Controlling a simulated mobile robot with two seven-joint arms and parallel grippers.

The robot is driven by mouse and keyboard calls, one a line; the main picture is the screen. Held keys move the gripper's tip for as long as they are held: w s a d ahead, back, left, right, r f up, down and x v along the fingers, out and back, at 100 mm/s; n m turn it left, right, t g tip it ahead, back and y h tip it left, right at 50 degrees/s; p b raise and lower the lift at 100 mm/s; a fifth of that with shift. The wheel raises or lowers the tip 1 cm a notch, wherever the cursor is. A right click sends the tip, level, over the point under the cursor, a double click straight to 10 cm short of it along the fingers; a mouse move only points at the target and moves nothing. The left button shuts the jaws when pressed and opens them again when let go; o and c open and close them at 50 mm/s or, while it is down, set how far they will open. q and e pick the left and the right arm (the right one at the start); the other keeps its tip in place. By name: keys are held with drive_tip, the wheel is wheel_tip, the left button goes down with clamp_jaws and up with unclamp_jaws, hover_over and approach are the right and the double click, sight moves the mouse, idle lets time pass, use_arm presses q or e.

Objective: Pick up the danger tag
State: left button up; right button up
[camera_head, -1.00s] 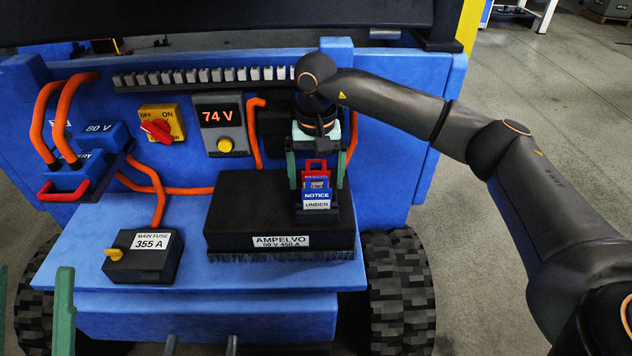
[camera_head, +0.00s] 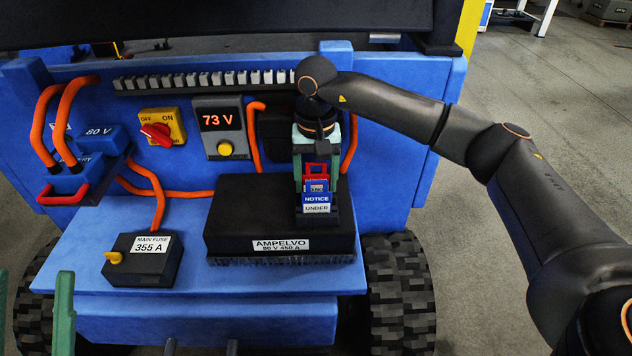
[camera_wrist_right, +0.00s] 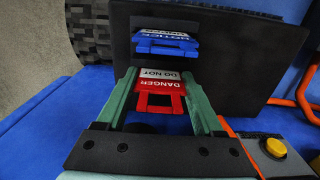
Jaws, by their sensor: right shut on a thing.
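The red danger tag (camera_head: 316,168) stands upright behind a blue notice tag (camera_head: 316,198) at the right end of the black AMPELVO box. In the right wrist view, the danger tag (camera_wrist_right: 160,84) shows its red face and a white "DO NOT" band between my green fingers. My right gripper (camera_head: 316,178) is shut on it from above. The blue notice tag (camera_wrist_right: 165,42) is just beyond, in front of the black box. The danger tag's lower part is hidden in the head view. My left gripper (camera_head: 34,300) is open and empty at the lower left.
The black AMPELVO box (camera_head: 235,215) sits on the blue shelf (camera_head: 80,240). A main fuse box (camera_head: 145,262), red switch (camera_head: 160,128), voltage display (camera_head: 218,122) and orange cables (camera_head: 155,190) are to the left. The shelf between fuse and AMPELVO boxes is clear.

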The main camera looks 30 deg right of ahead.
drive_tip(key=shift+r, duration=0.35)
wheel_tip(320, 180, up, 6)
drive_tip(key=shift+f+p, duration=0.25)
drive_tip(key=shift+p, duration=0.55)
use_arm(q)
drive_tip(key=w+f+n+g+y, duration=0.1)
drive_tip(key=w+f+n+y, duration=0.2)
drive_tip(key=f, duration=0.3)
drive_tip(key=w+a+f+n+g+y, duration=0.1)
drive_tip(key=w+f+n+g+y, duration=0.1)
drive_tip(key=w+f+y, duration=0.1)
wheel_tip(320, 180, down, 3)
drive_tip(key=shift+a+r+n+y+p, duration=0.15)
drive_tip(key=shift+n+y+p, duration=0.25)
drive_tip(key=shift+y, duration=0.2)
use_arm(e)
wheel_tip(320, 180, up, 4)
drive_tip(key=shift+f, duration=0.1)
